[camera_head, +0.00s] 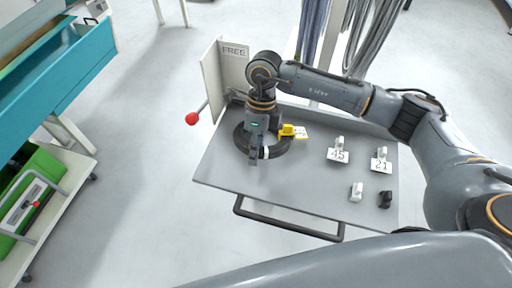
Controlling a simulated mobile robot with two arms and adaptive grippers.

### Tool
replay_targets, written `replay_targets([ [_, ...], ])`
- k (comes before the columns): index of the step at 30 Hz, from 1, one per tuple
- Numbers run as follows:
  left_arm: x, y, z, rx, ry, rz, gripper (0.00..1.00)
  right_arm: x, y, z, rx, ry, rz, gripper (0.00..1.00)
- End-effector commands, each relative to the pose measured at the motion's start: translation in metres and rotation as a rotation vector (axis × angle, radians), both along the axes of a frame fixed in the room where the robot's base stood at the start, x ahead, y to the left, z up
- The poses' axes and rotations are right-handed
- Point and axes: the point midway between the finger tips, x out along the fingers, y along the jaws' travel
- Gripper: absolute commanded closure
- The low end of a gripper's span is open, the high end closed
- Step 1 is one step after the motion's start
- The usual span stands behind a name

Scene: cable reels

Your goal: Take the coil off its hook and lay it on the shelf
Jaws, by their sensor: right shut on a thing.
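A black coil (277,149) with a white band is level at the left rear part of the grey shelf (305,185). It lies on the shelf or just above it; I cannot tell whether it touches. My right gripper (258,158) points down from above and is shut on the coil's front left side. A yellow piece with a tag (288,130) is at the coil's right rear edge. The gripper hides part of the ring. My left gripper is not in view. No hook shows clearly.
Grey cables (368,35) hang behind the shelf. Small white and black pieces, some with number tags (338,155), stand on its right half. A panel marked FREE (234,65) and a red knob (192,118) are at the left. The shelf's front middle is clear.

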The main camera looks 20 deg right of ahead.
Motion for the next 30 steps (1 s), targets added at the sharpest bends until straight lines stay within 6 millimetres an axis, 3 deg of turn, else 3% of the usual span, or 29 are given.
replay_targets([
  [5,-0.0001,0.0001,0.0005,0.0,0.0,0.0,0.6,0.0006,0.0002,0.0012,0.001,-0.002,0.0,1.0],
  [6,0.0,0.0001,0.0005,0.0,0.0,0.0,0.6,0.0006,0.0002,0.0012,0.001,-0.002,0.0,0.67],
  [9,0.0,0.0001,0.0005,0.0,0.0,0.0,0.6,0.0004,0.0002,0.0012,0.001,-0.002,0.0,0.47],
  [16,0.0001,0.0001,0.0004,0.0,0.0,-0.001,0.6,0.0001,0.0,0.0007,0.001,-0.001,0.0,0.47],
  [21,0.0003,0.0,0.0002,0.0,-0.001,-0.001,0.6,-0.0002,-0.0002,-0.0003,0.0,0.001,0.0,0.17],
  [30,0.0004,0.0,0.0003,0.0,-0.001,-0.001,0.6,0.0,-0.0003,0.0003,0.0,0.0,0.0,0.17],
])
